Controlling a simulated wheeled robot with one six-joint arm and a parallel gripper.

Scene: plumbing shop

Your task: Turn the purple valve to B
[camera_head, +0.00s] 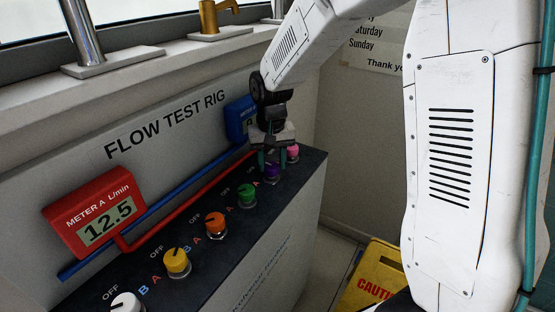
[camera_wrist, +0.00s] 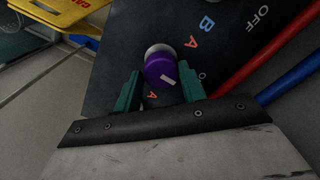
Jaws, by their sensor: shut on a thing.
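The purple valve (camera_head: 272,174) is a round knob on the black sloping panel top, between the green and pink knobs. My gripper (camera_head: 272,158) comes down on it from above and is shut on it. In the wrist view the purple valve (camera_wrist: 159,69) sits between the two green fingers of my gripper (camera_wrist: 160,84). A short pale mark on the knob points toward the lower right of that view. A red A, a blue B and OFF show above and right of the knob, and another red A below it. I cannot tell which letter the mark meets.
The green knob (camera_head: 247,195), orange knob (camera_head: 215,224), yellow knob (camera_head: 177,263) and white knob (camera_head: 127,303) stand along the panel, and the pink knob (camera_head: 293,153) is close beyond. Red meter A (camera_head: 93,213) reads 12.5. A yellow caution sign (camera_head: 372,278) stands on the floor.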

